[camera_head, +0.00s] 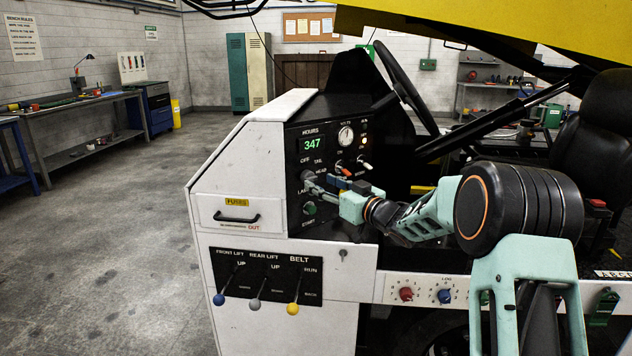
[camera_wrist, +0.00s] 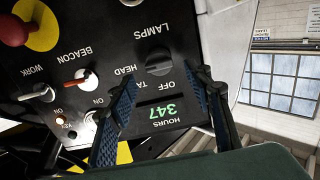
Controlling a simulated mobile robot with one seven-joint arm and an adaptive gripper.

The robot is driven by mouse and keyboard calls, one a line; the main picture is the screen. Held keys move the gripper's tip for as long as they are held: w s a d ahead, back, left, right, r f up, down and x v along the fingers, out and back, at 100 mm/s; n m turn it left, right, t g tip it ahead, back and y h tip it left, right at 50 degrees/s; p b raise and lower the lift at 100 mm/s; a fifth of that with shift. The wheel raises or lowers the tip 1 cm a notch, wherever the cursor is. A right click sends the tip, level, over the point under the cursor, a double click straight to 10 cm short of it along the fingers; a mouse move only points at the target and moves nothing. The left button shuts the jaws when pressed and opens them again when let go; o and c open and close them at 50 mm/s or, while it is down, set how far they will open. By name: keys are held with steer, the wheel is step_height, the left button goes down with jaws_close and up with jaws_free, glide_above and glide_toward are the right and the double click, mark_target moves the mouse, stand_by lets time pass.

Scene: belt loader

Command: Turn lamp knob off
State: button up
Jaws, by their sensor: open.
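The lamp knob (camera_wrist: 160,64) is a dark round knob on the black control panel, below the LAMPS label in the upside-down wrist view. HEAD and part of TAIL are printed near it, and its grip bar lies roughly across the picture. Which label it points at is hard to tell. My gripper (camera_wrist: 166,80) is open, with one ribbed blue finger on each side of the knob in the picture. Contact cannot be told. In the head view my gripper (camera_head: 318,184) is at the panel and largely covers the knob area.
A green start button (camera_head: 309,209) is below my gripper. The steering wheel (camera_head: 402,85) is behind the panel. Floor at left is clear.

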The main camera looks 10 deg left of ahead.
mark_target(312, 178)
steer(key=shift+x, duration=1.75)
steer(key=shift+c, duration=0.2)
steer(key=c, duration=1.1)
